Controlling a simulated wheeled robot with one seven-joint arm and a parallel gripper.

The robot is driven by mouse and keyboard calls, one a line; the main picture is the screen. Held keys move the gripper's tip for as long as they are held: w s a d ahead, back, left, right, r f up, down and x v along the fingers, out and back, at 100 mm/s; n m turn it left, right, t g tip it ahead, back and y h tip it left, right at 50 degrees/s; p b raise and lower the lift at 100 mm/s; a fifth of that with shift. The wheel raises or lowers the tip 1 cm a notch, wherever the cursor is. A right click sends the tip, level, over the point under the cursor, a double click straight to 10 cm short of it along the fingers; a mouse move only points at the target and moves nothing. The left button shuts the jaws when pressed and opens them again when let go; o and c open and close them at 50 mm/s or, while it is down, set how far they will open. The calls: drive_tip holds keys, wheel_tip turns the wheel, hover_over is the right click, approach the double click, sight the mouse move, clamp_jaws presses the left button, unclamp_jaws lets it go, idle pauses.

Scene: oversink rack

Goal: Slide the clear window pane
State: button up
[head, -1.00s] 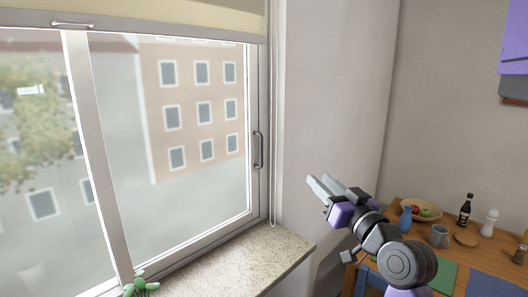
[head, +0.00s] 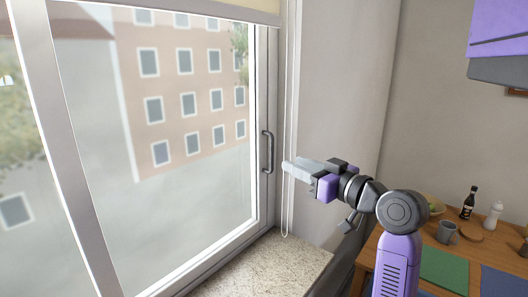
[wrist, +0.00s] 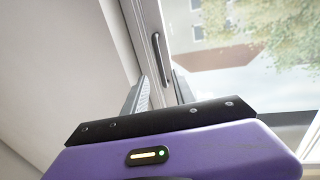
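The clear window pane (head: 190,215) sits in a pale frame on the left in the head view, with a building seen through it. It also fills the upper right of the wrist view (wrist: 290,75). A dark upright handle (head: 268,152) is on its right frame edge. In the wrist view the handle (wrist: 159,52) lies ahead, roughly in line with the gap between my fingers. My gripper (head: 287,167) is open and empty, just right of the handle in the head view, with a small gap. Its two separated fingers also show in the wrist view (wrist: 160,92).
A stone sill (head: 275,262) lies under the window. A blind cord (head: 286,215) hangs between the window and the wall, near my fingertips. A wooden table (head: 462,262) with a mug (head: 446,232), a bottle (head: 468,203) and mats stands at the right.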

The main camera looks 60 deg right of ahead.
drive_tip(key=p+x, duration=0.1)
drive_tip(key=x, duration=0.7)
drive_tip(key=shift+p, duration=0.4)
drive_tip(key=shift+w, duration=0.1)
clamp_jaws()
drive_tip(key=shift+f, duration=0.1)
idle(0.9)
